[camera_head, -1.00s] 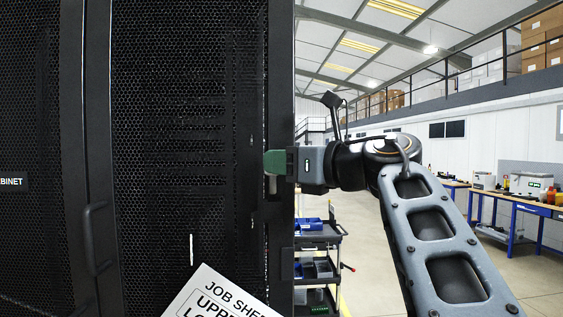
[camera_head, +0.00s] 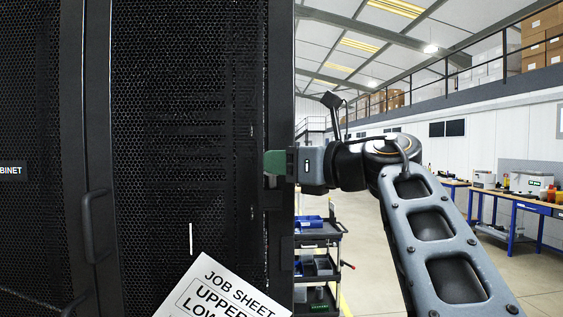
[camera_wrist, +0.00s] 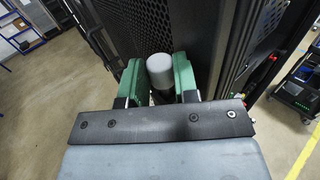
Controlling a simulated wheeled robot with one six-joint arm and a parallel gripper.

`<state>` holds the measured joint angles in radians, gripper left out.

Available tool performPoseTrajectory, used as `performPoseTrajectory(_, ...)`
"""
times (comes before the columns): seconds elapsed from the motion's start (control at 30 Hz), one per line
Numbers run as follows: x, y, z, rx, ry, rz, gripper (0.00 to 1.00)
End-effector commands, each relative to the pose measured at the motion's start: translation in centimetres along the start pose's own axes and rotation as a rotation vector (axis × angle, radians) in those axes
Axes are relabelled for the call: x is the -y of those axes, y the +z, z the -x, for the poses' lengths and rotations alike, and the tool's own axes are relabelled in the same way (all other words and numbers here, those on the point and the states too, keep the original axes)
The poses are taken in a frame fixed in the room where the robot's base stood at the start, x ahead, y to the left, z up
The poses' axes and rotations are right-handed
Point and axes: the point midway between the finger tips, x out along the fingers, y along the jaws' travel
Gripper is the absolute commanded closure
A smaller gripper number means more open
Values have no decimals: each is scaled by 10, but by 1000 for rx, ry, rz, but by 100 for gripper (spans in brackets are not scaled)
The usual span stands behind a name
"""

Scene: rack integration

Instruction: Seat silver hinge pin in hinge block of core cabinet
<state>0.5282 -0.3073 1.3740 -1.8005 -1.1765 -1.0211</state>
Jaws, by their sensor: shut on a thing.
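My gripper (camera_head: 275,162) has green jaws and is beside the right edge of the black core cabinet (camera_head: 185,90). In the wrist view the jaws (camera_wrist: 157,88) are shut on a grey cylinder, the silver hinge pin (camera_wrist: 160,66). The pin's rounded head stands above the jaws, with a darker part below it. Its lower end is hidden, so I cannot tell whether it is in a hole. The hinge block cannot be made out; the jaws and dark frame hide that spot. The cabinet's mesh door (camera_wrist: 135,28) is close beyond the jaws.
A job sheet (camera_head: 225,290) is low in front of the cabinet. A door handle (camera_head: 98,225) sticks out at left. A dark cart with bins (camera_head: 318,262) stands behind, right of the cabinet. Blue workbenches (camera_head: 525,205) are farther right, with open floor between.

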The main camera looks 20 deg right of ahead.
Motion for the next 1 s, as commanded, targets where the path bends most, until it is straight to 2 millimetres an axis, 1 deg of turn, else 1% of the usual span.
performPoseTrajectory(0.73, 0, -20, 0, 0, 0, 0, 95)
performPoseTrajectory(0.77, 0, -19, 0, 0, 0, 0, 70)
performPoseTrajectory(1.0, 0, -18, 0, 1, -1, 0, 47)
